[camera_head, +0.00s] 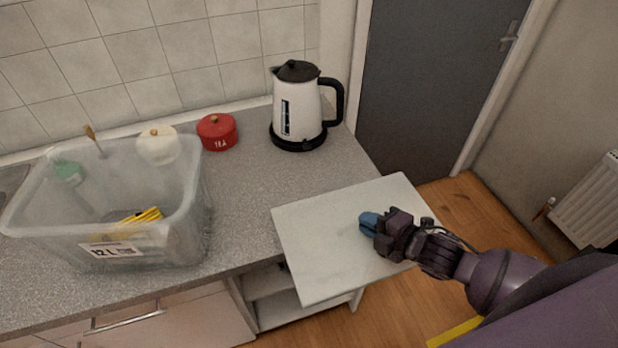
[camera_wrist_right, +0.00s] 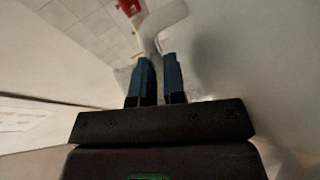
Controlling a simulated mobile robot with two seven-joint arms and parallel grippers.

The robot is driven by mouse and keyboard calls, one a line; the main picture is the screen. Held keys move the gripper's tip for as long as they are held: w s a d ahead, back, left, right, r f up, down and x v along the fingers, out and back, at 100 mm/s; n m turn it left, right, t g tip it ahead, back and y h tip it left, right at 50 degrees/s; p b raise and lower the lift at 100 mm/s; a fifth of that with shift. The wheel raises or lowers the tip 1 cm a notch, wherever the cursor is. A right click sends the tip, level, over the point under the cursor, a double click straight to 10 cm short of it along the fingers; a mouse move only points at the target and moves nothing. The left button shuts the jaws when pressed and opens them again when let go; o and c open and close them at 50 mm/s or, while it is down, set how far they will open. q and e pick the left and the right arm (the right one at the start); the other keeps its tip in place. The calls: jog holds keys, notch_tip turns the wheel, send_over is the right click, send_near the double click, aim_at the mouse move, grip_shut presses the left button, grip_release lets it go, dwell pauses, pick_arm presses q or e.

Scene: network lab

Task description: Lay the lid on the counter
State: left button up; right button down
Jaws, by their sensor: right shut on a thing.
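The lid is a flat, pale, rectangular panel (camera_head: 325,245), seen at the right front end of the grey counter (camera_head: 258,195) in the head view. Its left part overlaps the counter's edge in the picture and its right part shows over the floor. I cannot tell whether it touches the counter. My right gripper (camera_head: 370,223) is shut on the lid, with its blue fingertips against the upper face near the right side. In the right wrist view the blue fingers (camera_wrist_right: 160,82) show close together, with a pale surface around them. My left gripper is not in view.
A clear open bin (camera_head: 190,225) with a yellow item inside stands on the left of the counter. A red tea canister (camera_head: 217,132), a white pot (camera_head: 158,146) and a white kettle (camera_head: 298,108) stand along the back. The counter between bin and kettle is bare.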

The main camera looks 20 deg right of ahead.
jog(key=w+a, duration=0.2)
jog(key=w, duration=0.3)
jog(key=w+a, duration=0.3)
jog(key=w, duration=0.3)
jog(key=w+a, duration=0.3)
jog(key=w, duration=0.2)
jog(key=shift+w+a, duration=0.2)
jog(key=shift+w, duration=0.1)
jog(key=shift+w+f+b, duration=0.15)
jog(key=shift+f+b, duration=0.25)
jog(key=shift+b, duration=0.4)
jog(key=shift+r, duration=0.1)
jog(key=c, duration=1.2)
grip_release()
notch_tip(320, 180, up, 4)
send_over(342, 213)
jog(key=shift+r, duration=0.1)
